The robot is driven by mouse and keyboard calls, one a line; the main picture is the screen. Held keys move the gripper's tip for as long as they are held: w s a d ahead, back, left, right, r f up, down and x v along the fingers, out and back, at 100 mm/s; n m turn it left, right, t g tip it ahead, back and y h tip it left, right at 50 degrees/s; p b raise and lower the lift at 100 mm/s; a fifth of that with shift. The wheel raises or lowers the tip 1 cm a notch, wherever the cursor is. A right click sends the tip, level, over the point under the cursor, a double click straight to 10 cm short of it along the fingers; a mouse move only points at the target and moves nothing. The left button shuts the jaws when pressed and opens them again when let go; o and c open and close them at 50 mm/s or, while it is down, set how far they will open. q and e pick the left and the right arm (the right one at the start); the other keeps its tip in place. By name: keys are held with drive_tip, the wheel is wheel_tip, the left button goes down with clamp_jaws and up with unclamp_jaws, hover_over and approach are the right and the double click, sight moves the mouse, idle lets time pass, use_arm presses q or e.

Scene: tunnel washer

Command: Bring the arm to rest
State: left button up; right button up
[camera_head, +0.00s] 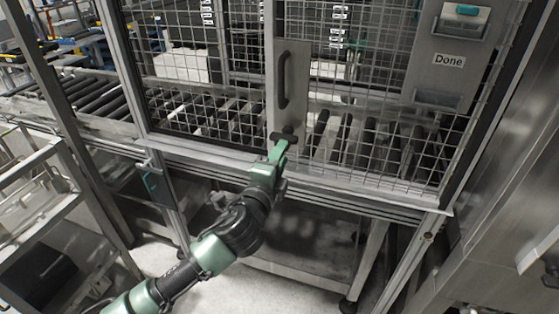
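My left arm comes in from the lower left, with green and black links, and reaches up to the mesh door. My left gripper (285,136) is at the lower end of the door's metal plate (294,58), below the black vertical handle (286,80). It appears close to the plate, but I cannot tell if it touches. Its fingers are small and dark here, so their opening is unclear. My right gripper is not in view.
The wire-mesh door (215,100) stands in front of a roller conveyor (335,140), which also extends to the left. A panel marked "Done" (449,60) is at upper right. A metal rack (35,190) stands at left. Steel housing (510,200) bounds the right.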

use_arm(q)
drive_tip(key=shift+s+a, duration=0.1)
drive_tip(key=shift+s, duration=0.25)
